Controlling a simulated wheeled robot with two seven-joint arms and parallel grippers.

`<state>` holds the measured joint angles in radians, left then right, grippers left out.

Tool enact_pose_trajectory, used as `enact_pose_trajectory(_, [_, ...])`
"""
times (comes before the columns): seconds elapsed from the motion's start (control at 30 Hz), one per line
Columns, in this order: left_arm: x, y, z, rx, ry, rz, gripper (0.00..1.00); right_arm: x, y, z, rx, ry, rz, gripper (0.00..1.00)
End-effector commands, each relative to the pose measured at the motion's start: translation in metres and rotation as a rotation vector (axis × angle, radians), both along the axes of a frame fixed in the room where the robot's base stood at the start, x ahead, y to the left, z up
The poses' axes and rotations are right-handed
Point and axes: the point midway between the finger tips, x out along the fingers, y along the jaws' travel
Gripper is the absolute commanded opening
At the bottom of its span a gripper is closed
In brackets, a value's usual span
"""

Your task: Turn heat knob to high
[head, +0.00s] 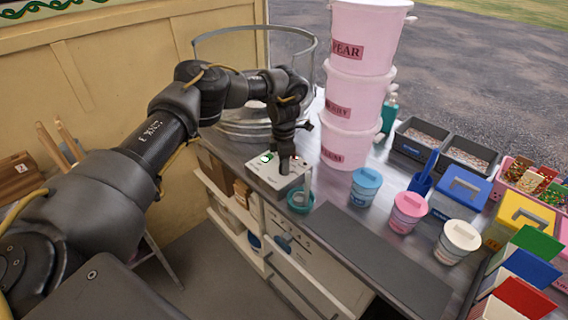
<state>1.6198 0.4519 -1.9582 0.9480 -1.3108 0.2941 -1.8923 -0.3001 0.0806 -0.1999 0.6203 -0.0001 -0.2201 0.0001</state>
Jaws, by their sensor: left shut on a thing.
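A pale control box (265,180) sits at the near edge of the metal counter, by the machine with the clear round wall. A green-lit switch (267,157) and a small red spot (296,157) show on its top. My left gripper (284,171) points straight down at the box and is shut on the heat knob, which the fingers hide. The knob's pointer and markings cannot be seen, so its setting cannot be told. My right gripper is not in view.
A teal ring-shaped holder (301,201) with an upright stick stands just right of the box. Stacked pink tubs (348,95) rise behind it. Blue (366,187), pink (409,212) and cream (457,241) tubs stand to the right. A dark mat (375,258) lies clear in front.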

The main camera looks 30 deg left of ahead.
Motion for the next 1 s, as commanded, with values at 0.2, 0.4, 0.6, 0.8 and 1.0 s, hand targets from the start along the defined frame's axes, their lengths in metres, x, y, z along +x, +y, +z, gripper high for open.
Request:
enact_pose_trajectory(0.2, [0.0008, 0.0008, 0.0011, 0.001, -0.003, -0.107, 0.11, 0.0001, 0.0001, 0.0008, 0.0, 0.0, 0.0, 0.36])
enact_pose_trajectory(0.4, [0.0009, 0.001, 0.0011, 0.001, -0.003, -0.159, 0.11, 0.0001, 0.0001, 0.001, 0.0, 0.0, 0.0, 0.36])
enact_pose_trajectory(0.6, [0.0009, 0.001, 0.0011, 0.002, -0.003, -0.176, 0.11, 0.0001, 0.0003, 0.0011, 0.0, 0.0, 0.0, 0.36])
enact_pose_trajectory(0.8, [0.0009, 0.0008, 0.0012, 0.002, -0.003, -0.177, 0.11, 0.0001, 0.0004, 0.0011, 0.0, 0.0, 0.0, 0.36])
enact_pose_trajectory(1.0, [0.0009, 0.0008, 0.0012, 0.002, -0.003, -0.176, 0.44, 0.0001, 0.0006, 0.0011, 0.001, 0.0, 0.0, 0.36])
